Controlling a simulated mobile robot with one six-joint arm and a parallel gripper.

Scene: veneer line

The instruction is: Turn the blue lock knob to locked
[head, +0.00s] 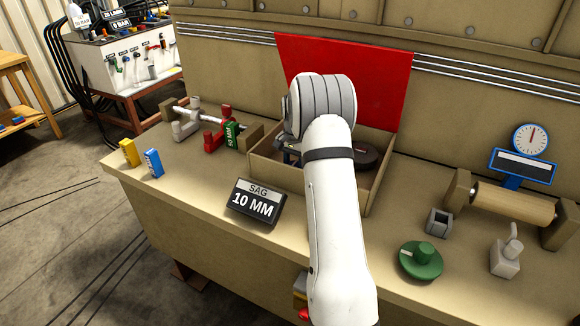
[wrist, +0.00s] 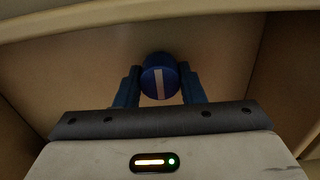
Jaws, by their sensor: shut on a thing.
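The blue lock knob (wrist: 159,66) shows in the wrist view as a round blue cap with a white stripe. The stripe stands nearly upright in that picture. My gripper (wrist: 160,84) has its two blue fingers on either side of the knob and is shut on it. In the head view my white arm reaches over an open tan box (head: 265,166) on the bench. The knob is hidden there behind the arm, and my gripper is mostly hidden too.
Tan walls rise around the knob in the wrist view. In the head view a dark disc (head: 366,156) lies in the box, with a red panel (head: 375,75) behind. A "SAG 10 MM" sign (head: 253,202) stands in front. A green knob (head: 421,261) sits at right.

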